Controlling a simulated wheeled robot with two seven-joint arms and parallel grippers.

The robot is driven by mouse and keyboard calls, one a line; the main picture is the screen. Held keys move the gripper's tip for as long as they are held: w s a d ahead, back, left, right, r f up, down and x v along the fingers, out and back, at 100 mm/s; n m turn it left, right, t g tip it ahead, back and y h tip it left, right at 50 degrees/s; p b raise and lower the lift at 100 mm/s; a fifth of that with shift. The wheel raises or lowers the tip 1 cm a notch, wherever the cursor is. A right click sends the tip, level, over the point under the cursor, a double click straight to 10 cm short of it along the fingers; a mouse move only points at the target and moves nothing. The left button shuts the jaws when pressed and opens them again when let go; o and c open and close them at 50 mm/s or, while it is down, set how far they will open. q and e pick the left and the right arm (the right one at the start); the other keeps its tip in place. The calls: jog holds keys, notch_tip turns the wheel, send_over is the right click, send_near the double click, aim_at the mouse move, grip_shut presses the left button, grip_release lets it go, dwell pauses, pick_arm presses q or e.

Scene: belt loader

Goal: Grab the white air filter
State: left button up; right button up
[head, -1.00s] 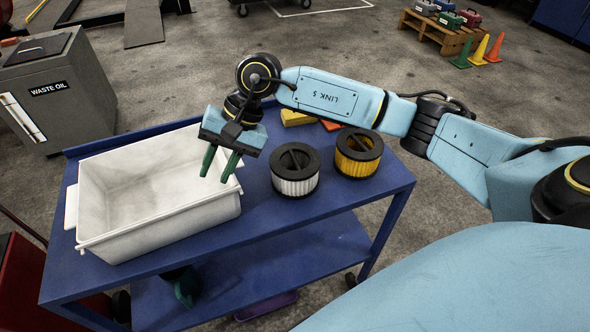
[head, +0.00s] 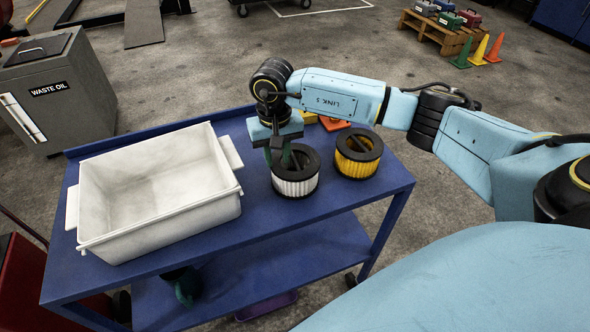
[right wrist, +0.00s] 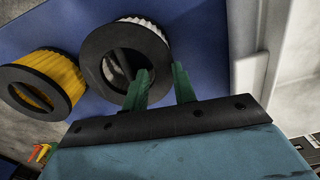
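The white air filter (head: 297,184), a short pleated cylinder with a black ring top, stands upright on the blue cart. In the right wrist view it (right wrist: 151,28) shows its black ring and dark centre opening. My right gripper (head: 278,158) is over the left side of this filter, pointing down. Its green fingers (right wrist: 162,86) are apart with nothing clearly held between them. In the right wrist view one finger overlaps the ring's opening and the other is just outside the ring. Whether they touch the filter cannot be told. My left gripper is not in view.
A yellow filter (head: 357,162) with a black ring stands close on the right. An empty white bin (head: 160,225) takes up the cart's left half. Behind the filters lie a yellow item (head: 307,117) and an orange item (head: 333,124). The blue cart top (head: 255,220) is clear in front.

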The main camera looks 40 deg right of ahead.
aim_at(277, 164)
jog(key=f, duration=0.5)
jog(key=shift+s+a, duration=0.1)
jog(key=shift+a, duration=0.1)
jog(key=shift+r, duration=0.1)
grip_shut()
